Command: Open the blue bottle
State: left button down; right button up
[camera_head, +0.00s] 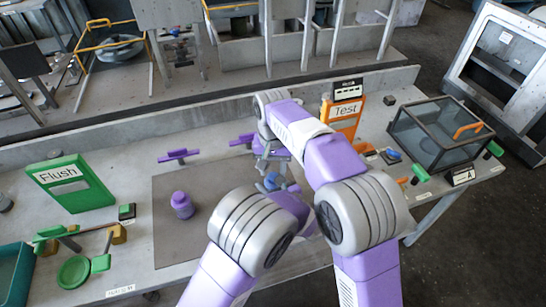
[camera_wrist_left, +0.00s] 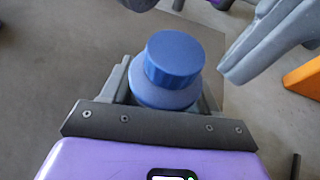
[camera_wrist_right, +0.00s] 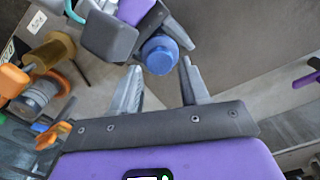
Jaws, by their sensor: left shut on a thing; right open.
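The blue bottle (camera_head: 272,181) stands above the grey mat near the middle of the table. In the left wrist view its blue cap (camera_wrist_left: 174,57) is on top of the bottle body (camera_wrist_left: 165,96). My left gripper (camera_head: 282,186) is shut around the body, which sits between its fingers. My right gripper (camera_head: 268,150) is open, close to the bottle. In the right wrist view the blue cap (camera_wrist_right: 161,54) lies just beyond and between the right fingertips, apart from them. The bottle's lower part is hidden by my left gripper.
A purple bottle (camera_head: 182,205) stands on the grey mat (camera_head: 165,245). Purple holders (camera_head: 178,155) stand behind it. A green Flush board (camera_head: 75,184) is at left, an orange Test board (camera_head: 344,117) behind my right arm. A dark transparent box (camera_head: 440,133) sits at right.

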jog(key=shift+f, duration=1.25)
grip_shut()
jog(key=n, duration=0.3)
jog(key=shift+r, duration=0.15)
jog(key=shift+r, duration=1)
jog(key=shift+r, duration=0.1)
